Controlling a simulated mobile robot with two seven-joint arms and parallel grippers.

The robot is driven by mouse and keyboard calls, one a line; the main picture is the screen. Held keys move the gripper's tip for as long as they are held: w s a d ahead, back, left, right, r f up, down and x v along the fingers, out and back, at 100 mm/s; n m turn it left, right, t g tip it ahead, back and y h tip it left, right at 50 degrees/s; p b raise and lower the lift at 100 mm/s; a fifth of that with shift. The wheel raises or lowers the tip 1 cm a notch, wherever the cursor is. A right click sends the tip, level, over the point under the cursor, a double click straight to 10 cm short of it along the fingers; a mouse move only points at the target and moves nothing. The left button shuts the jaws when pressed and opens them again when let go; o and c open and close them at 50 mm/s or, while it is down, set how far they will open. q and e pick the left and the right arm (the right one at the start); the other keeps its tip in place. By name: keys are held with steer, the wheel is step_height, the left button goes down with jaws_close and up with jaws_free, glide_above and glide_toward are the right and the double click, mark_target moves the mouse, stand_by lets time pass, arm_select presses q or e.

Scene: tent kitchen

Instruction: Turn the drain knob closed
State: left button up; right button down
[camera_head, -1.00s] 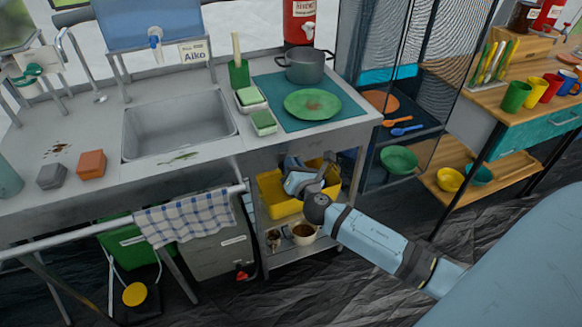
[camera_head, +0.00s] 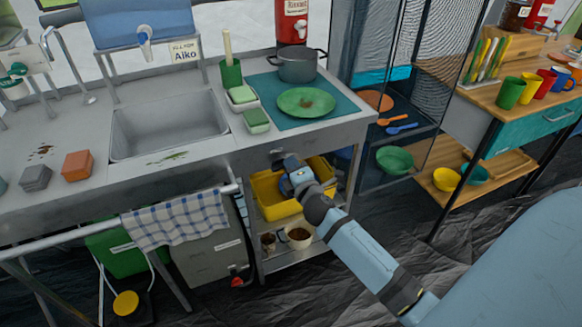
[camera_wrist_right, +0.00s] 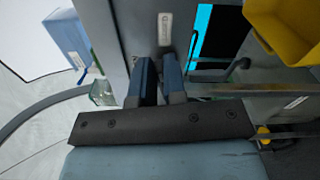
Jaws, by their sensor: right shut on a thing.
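My right gripper (camera_head: 279,160) is at the front edge of the steel sink counter, above the yellow bin. In the right wrist view its two blue fingers (camera_wrist_right: 158,75) point at a grey panel, just below a small white label (camera_wrist_right: 165,28). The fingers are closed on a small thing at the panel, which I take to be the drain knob. The knob itself is hidden by the fingers and its turn angle cannot be told. The sink basin (camera_head: 170,125) is to the left of the gripper. My left gripper is not in view.
A yellow bin (camera_head: 270,207) and mugs (camera_head: 298,236) stand on shelves below the gripper. A checked towel (camera_head: 176,220) hangs on the rail to the left. A grey container with a red tap (camera_head: 238,281) stands beneath. A green plate (camera_head: 306,102) and pot (camera_head: 298,65) are on the counter.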

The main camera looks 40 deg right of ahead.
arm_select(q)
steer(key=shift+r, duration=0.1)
arm_select(e)
steer(key=shift+f+m, duration=0.25)
steer(key=shift+m, duration=0.75)
steer(key=c, duration=1.2)
jaws_free()
arm_select(q)
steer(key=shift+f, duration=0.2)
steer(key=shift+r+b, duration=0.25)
steer(key=shift+b, duration=0.1)
arm_select(e)
steer(key=v, duration=1.3)
steer(key=shift+s+a, duration=0.1)
steer(key=shift+s, duration=0.25)
